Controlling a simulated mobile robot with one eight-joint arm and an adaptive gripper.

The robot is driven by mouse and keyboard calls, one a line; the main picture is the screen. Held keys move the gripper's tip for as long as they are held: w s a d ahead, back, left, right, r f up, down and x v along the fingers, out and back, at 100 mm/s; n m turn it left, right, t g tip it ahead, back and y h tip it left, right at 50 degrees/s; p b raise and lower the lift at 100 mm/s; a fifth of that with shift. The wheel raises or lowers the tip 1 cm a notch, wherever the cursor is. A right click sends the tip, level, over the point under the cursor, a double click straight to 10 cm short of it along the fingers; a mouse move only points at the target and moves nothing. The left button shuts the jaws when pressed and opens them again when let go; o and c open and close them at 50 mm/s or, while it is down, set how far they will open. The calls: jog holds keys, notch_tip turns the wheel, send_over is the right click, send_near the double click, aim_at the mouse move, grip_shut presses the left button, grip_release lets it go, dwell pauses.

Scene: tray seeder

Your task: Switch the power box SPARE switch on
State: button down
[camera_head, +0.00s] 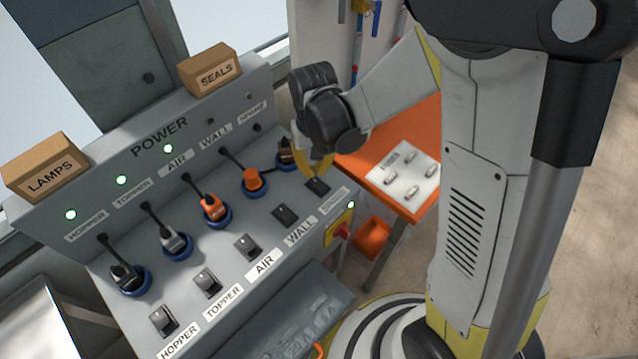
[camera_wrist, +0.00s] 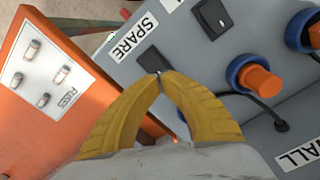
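The grey power box has a row of black rocker switches with white labels below. The SPARE switch (camera_head: 317,186) is at the right end of the row, by its SPARE label (camera_head: 334,200). In the wrist view the SPARE switch (camera_wrist: 152,60) lies just beyond my fingertips, partly covered by them. My gripper (camera_head: 318,172) is over this switch; its yellow fingers (camera_wrist: 160,76) have their tips together with nothing between them. Whether the tips touch the switch, and which way it is tipped, I cannot tell. The SPARE lamp (camera_head: 249,97) on the upper panel looks dark.
The WALL switch (camera_head: 285,214) is beside SPARE. Plugs with cords stand in blue sockets behind the switches, including an orange WALL plug (camera_head: 254,180). HOPPER, TOPPER and AIR lamps glow green. A red knob (camera_head: 340,231) is on the box's right side. An orange fuse table (camera_head: 420,211) stands right.

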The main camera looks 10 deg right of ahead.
aim_at(315, 180)
jog(key=shift+f+b, duration=1.7)
jog(key=shift+f, duration=0.15)
dwell(0.8)
notch_tip(315, 180, up, 7)
jog(key=p, duration=0.5)
dwell(0.4)
dwell(0.4)
jog(key=shift+d+r, duration=0.15)
jog(key=shift+r, duration=0.15)
jog(key=s+d+r+t+b, duration=0.4)
jog(key=s+d+r+t, duration=0.3)
jog(key=s+d+r, duration=0.2)
jog(key=shift+s+r+m+b, duration=0.4)
jog(key=shift+s+r, duration=0.6)
jog(key=shift+r, duration=0.25)
